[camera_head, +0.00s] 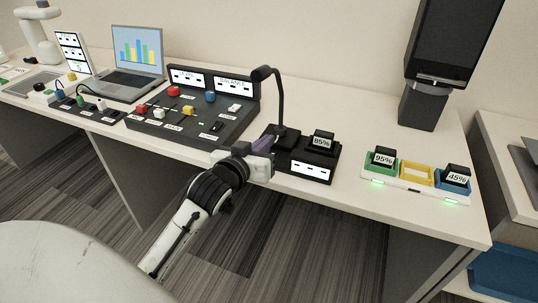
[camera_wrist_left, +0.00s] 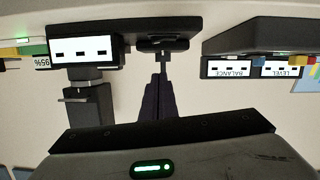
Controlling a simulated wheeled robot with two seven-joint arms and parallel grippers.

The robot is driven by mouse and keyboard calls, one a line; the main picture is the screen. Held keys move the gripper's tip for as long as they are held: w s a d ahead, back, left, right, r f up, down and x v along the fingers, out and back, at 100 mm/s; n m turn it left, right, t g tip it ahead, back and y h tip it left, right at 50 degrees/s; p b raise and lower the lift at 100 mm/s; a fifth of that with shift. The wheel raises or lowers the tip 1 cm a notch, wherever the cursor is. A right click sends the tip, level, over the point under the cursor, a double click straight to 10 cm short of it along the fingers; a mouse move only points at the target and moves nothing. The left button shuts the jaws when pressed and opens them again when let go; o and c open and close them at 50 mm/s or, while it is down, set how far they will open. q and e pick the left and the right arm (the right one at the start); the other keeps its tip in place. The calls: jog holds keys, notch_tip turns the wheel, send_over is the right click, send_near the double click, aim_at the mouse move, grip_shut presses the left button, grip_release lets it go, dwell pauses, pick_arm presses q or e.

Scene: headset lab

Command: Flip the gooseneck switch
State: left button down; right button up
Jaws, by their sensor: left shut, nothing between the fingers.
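The black gooseneck (camera_head: 280,95) rises from a dark base (camera_head: 287,142) at the table's front edge, and its neck bends left to a rounded head. My left gripper (camera_head: 266,143) is at the front left of that base, its fingers shut with nothing between them. In the left wrist view, which is upside down, the closed dark fingers (camera_wrist_left: 158,92) point toward the front of the gooseneck base (camera_wrist_left: 163,44). A small stub (camera_wrist_left: 163,58) shows right by the fingertips; I cannot tell whether they touch. The switch's position is unclear.
A dark box with a white panel (camera_head: 310,169) and an 85% block (camera_head: 322,141) stands right of the gooseneck. A mixer console (camera_head: 236,124) is left. A white tray (camera_head: 410,188) holds 95% and 45% blocks at right. A black column (camera_head: 424,108) stands behind.

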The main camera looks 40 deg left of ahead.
pick_arm(q)
jog(key=f, duration=0.1)
jog(key=w+f, duration=0.1)
jog(key=shift+f+b, duration=0.3)
jog(key=shift+f, duration=0.05)
jog(key=shift+d+f, duration=0.15)
jog(key=shift+f, duration=0.65)
